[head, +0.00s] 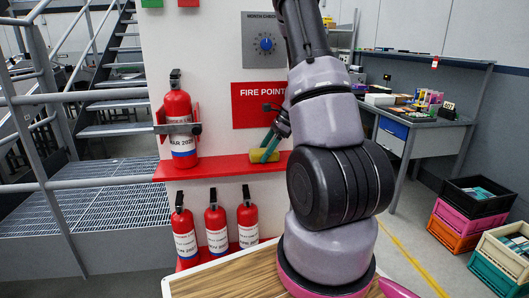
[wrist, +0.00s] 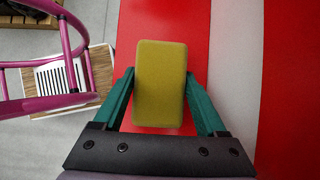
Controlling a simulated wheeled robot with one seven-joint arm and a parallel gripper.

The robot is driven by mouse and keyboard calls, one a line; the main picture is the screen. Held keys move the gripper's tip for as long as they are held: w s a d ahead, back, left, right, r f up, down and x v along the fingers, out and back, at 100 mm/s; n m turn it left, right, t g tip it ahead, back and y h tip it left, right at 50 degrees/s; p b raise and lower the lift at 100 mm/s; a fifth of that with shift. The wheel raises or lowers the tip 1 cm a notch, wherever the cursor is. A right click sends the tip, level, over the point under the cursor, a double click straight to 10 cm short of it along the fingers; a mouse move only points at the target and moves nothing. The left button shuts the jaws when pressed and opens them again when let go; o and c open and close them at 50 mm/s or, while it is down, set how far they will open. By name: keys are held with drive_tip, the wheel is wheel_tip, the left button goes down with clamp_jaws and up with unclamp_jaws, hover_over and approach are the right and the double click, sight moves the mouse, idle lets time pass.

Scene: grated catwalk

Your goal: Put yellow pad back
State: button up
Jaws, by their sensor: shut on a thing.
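The yellow pad (wrist: 160,70) is a small rounded block in the middle of the wrist view. The green fingers of my gripper (wrist: 160,98) are shut on its two sides. In the head view the pad (head: 258,156) hangs under my gripper (head: 268,143), just at the red shelf (head: 222,169), below the red FIRE POINT sign (head: 257,104). I cannot tell whether the pad touches the shelf. In the wrist view the red shelf surface (wrist: 222,60) lies behind the pad. My arm hides the shelf's right end in the head view.
A fire extinguisher (head: 180,120) stands in a bracket at the shelf's left. Several more (head: 217,228) stand on a lower red ledge. A dial panel (head: 266,42) is on the wall above. A wooden-topped surface (head: 225,279) lies in front. A workbench and crates (head: 476,200) are at right.

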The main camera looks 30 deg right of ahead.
drive_tip(key=shift+f, duration=0.1)
drive_tip(key=o, duration=1.1)
drive_tip(key=v, duration=1.1)
drive_tip(key=s+a+r+n+t+h, duration=0.1)
drive_tip(key=s+a+r+n, duration=0.25)
drive_tip(key=a+r, duration=0.2)
drive_tip(key=s+a+r+n+h, duration=0.1)
drive_tip(key=s+a+r+n, duration=0.3)
drive_tip(key=r, duration=0.3)
drive_tip(key=s+a+r+n+t, duration=0.1)
drive_tip(key=s+a+r+n, duration=0.1)
drive_tip(key=s+a+n, duration=0.1)
drive_tip(key=s+a+r+n+t+h, duration=0.1)
drive_tip(key=s+a+r+n+t, duration=0.1)
drive_tip(key=s+a+n, duration=0.1)
drive_tip(key=s+a+r+n+t+h, duration=0.1)
drive_tip(key=s+a+r+n, duration=0.1)
drive_tip(key=s+a+n, duration=0.1)
drive_tip(key=shift+s+a+r+n, duration=0.2)
drive_tip(key=shift+s, duration=0.15)
drive_tip(key=shift+s+a+r+n, duration=0.15)
drive_tip(key=shift+s+r, duration=0.05)
drive_tip(key=shift+s, duration=0.2)
